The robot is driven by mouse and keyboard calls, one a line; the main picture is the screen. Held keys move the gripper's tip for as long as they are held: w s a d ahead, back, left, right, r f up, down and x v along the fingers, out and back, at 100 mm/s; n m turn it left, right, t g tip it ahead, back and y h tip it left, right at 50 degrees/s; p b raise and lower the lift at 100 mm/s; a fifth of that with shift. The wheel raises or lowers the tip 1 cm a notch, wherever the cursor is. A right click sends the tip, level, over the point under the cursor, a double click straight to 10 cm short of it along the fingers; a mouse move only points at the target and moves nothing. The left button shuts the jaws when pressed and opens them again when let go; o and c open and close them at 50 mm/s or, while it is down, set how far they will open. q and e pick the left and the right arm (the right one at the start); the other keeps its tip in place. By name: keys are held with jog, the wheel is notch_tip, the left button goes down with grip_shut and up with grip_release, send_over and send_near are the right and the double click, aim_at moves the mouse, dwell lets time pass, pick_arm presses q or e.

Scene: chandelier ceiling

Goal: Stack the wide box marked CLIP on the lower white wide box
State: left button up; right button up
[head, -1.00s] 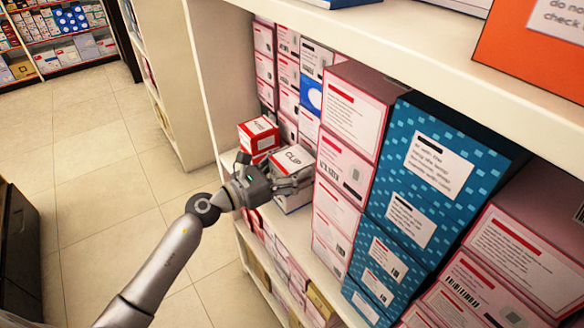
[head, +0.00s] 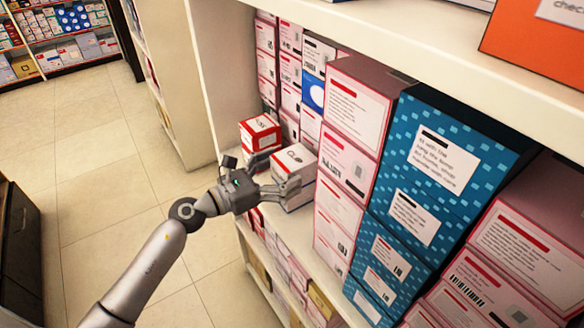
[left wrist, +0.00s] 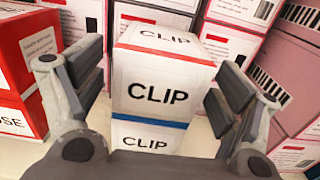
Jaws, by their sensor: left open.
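The wide box marked CLIP (left wrist: 157,85), white with a red line along its top edge, sits on the lower white wide box (left wrist: 145,138). The lower box has a blue top edge and is also marked CLIP. The stack stands upright on the shelf, and its top box shows in the head view (head: 296,160). My left gripper (head: 278,174) is open in front of the stack. In the left wrist view its fingers stand apart on either side of the upper box, with gaps on both sides. My right gripper is not in view.
A red and white box stack (head: 260,132) stands just left of the CLIP boxes. Tall pink and white boxes (head: 345,155) stand close on the right, with blue patterned boxes (head: 425,170) beyond. A shelf board (head: 400,45) runs above. The floor at left is clear.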

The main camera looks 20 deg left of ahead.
pick_arm(q)
jog(key=shift+b+v, duration=0.4)
jog(key=shift+v, duration=1.65)
